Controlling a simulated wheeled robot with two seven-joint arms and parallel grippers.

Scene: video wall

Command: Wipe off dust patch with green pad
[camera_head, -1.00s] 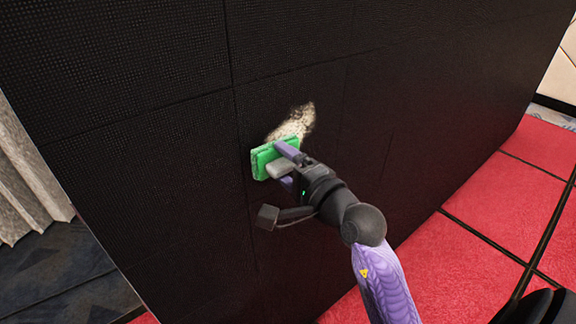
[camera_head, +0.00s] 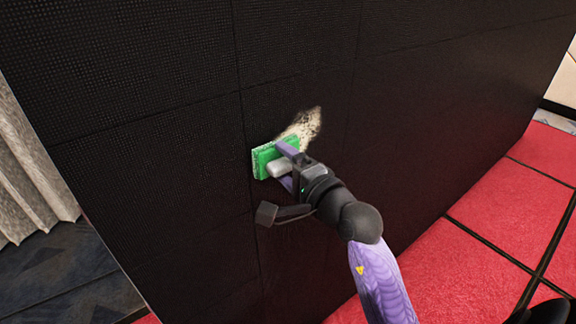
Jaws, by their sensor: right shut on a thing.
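A pale beige dust patch (camera_head: 306,124) lies on the black video wall (camera_head: 170,160), near the middle of the view. The green pad (camera_head: 266,157) is at the patch's lower left and covers part of that area; it appears to be against the wall. My right gripper (camera_head: 285,166) is shut on the pad by its pale grip block (camera_head: 279,168). The gripper and pad hide what lies behind them. My left gripper is not in view.
A red tiled floor (camera_head: 480,230) runs along the right of the wall. A grey curtain (camera_head: 30,170) hangs at the left, above dark patterned flooring (camera_head: 70,275). The wall face around the patch is bare.

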